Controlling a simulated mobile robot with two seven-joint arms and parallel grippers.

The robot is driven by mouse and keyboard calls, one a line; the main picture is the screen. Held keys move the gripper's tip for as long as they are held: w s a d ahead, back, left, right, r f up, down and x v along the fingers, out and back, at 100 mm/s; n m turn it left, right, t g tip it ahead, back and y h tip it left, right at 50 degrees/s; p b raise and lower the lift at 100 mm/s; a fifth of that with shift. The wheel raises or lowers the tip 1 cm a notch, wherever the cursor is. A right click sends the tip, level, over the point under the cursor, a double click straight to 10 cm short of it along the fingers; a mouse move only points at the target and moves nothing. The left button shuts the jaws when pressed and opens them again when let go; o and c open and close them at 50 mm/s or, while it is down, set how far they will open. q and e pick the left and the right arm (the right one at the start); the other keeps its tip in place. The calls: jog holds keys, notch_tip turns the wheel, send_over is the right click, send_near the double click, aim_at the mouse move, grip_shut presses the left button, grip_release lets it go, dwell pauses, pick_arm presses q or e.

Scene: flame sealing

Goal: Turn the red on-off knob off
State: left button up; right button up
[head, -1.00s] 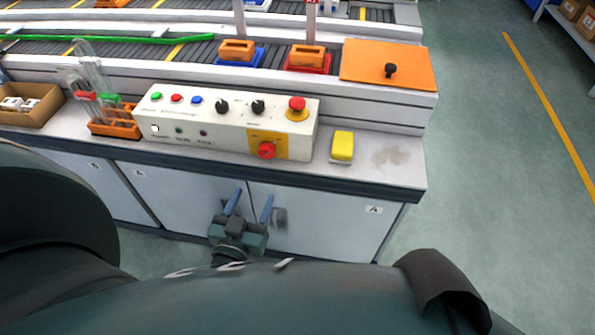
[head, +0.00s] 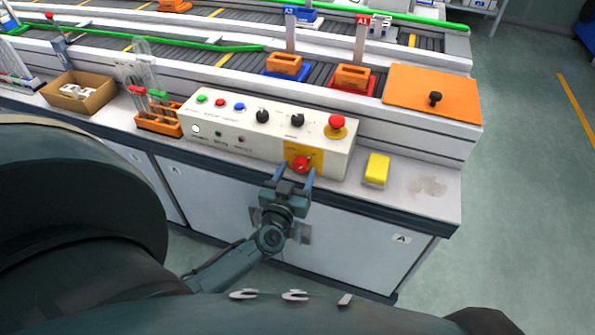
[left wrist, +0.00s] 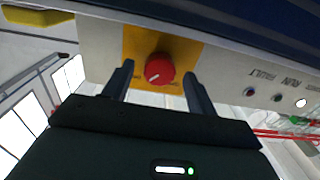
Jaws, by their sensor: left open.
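The red on-off knob (head: 301,164) sits on a yellow plate (head: 318,157) on the front face of the white control panel (head: 225,142). In the left wrist view the knob (left wrist: 159,69) shows a pale pointer line, tilted off straight. My left gripper (head: 294,172) is open, its two blue fingers pointing up at the knob. In the left wrist view the fingers (left wrist: 158,80) stand one on each side of the knob, with gaps to it; I cannot tell how deep they reach. My right gripper is not in view.
A red emergency button (head: 337,122) is on the panel's top, above the knob. A yellow block (head: 376,170) lies right of the panel. An orange rack with tubes (head: 160,121) stands to its left. Bare counter (head: 430,197) is at the right end.

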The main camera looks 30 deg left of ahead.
pick_arm(q)
jog(key=shift+w+a, duration=0.1)
jog(key=shift+w, duration=0.4)
jog(key=c, duration=1)
